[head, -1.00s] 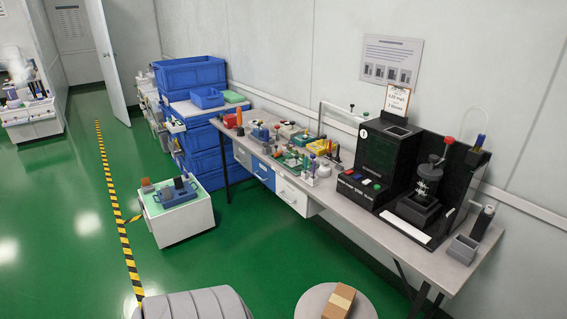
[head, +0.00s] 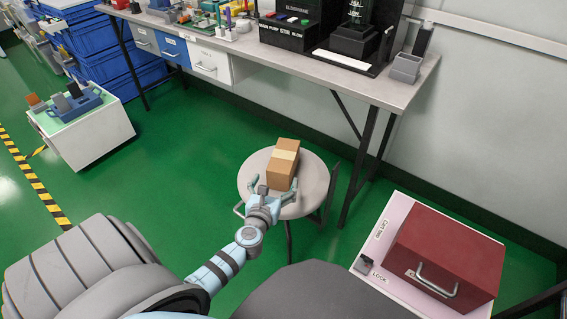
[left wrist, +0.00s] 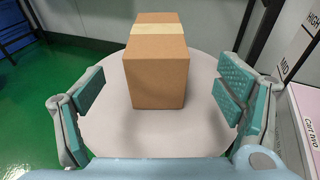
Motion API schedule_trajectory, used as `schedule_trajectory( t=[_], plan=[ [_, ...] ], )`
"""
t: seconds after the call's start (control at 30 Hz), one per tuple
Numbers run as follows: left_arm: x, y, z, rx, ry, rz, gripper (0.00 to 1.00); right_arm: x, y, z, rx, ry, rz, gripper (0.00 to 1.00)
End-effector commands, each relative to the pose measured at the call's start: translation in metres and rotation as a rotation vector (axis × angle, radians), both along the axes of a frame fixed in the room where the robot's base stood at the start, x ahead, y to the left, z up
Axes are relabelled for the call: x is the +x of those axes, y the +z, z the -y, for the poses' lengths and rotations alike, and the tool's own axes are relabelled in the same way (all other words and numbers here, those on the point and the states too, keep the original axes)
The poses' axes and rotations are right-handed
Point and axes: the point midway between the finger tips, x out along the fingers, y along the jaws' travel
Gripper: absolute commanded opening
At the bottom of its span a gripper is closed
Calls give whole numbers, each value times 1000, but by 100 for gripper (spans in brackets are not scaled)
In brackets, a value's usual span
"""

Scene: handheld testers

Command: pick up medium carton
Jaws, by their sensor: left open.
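The medium carton (head: 282,167) is a brown box with a pale tape band. It sits on a round light-grey stool (head: 257,168). In the left wrist view the carton (left wrist: 157,75) stands upright near the middle of the stool top (left wrist: 115,128). My left gripper (head: 271,190) is open at the near side of the stool. Its two teal-padded fingers (left wrist: 160,100) are spread wide to either side of the carton's near end, with gaps on both sides and no contact visible. My right gripper is not in view.
A grey workbench (head: 300,75) with testers runs behind the stool. A white cart (head: 380,262) with a dark red box (head: 445,255) stands at the right. A white cabinet (head: 90,140) is at the left. Green floor is open left of the stool.

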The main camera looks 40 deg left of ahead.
Motion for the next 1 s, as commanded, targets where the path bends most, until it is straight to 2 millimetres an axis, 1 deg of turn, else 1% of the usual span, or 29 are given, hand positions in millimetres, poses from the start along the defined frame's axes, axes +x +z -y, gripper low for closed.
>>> schedule_trajectory(
  t=[0.03, 0.13, 0.2, 0.37, 0.43, 0.6, 0.73, 0.97, 1.0],
  plan=[
    [13, -5, -6, 0, 2, 2, 86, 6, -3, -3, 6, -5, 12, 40],
    [34, -10, -15, -3, 2, 1, 86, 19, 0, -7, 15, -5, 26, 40],
    [43, -12, -19, -3, 2, -1, 86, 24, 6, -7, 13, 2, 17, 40],
    [54, -14, -25, -6, 2, 0, 86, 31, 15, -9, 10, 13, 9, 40],
    [62, -16, -30, -5, 2, 0, 86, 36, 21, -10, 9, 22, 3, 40],
    [83, -22, -41, -7, 3, -1, 86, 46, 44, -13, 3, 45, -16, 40],
    [91, -22, -45, -8, 2, -2, 86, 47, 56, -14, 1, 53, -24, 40],
    [92, -21, -45, -8, 1, -2, 86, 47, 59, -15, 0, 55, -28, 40],
    [92, -21, -45, -8, 1, -2, 81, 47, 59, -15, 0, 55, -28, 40]
  ],
)
